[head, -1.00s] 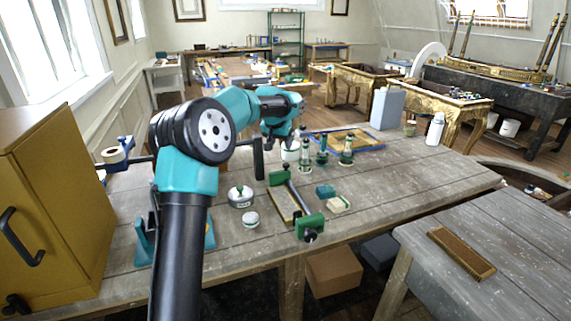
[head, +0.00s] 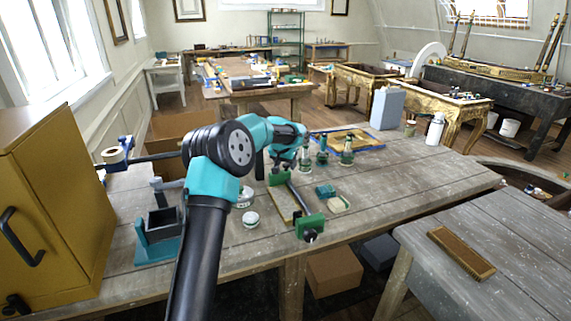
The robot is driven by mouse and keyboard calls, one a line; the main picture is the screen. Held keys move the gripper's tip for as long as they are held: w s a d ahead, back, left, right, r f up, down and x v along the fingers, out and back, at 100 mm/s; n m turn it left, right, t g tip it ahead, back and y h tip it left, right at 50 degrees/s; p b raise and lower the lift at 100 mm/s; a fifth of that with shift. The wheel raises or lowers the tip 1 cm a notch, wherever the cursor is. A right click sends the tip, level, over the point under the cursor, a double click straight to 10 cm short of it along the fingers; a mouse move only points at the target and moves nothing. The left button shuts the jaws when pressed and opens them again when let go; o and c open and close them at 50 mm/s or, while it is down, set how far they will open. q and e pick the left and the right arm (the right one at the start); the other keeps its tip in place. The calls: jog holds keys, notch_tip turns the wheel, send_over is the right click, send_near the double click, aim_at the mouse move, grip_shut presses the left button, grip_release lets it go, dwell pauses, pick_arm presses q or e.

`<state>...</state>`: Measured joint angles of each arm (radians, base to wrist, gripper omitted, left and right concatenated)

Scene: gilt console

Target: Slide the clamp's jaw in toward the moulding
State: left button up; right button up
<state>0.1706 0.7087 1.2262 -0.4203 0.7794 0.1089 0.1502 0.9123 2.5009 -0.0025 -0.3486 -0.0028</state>
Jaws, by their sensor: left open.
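The clamp (head: 311,226) lies on the near workbench, with one green jaw at its far end, a green jaw with a dark screw knob at its near end, and a dark bar between them. The moulding (head: 281,206), a narrow brown strip, lies along the left of the bar, between the jaws. A gap to either jaw is too small to judge. My left gripper (head: 278,163) is open above the bench, just beyond the clamp's far jaw, and seems to hold nothing. My forearm partly hides it. My right gripper is not in view.
Green-topped bottles (head: 347,152) stand behind the clamp. A yellow cabinet (head: 60,200) fills the left side.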

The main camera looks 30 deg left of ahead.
pick_arm(q)
jog(key=shift+c, duration=0.5)
grip_shut()
jog(key=shift+s+d, duration=0.45)
jog(key=shift+d, duration=0.1)
jog(key=shift+o, duration=0.5)
grip_release()
jog(key=shift+r, duration=0.1)
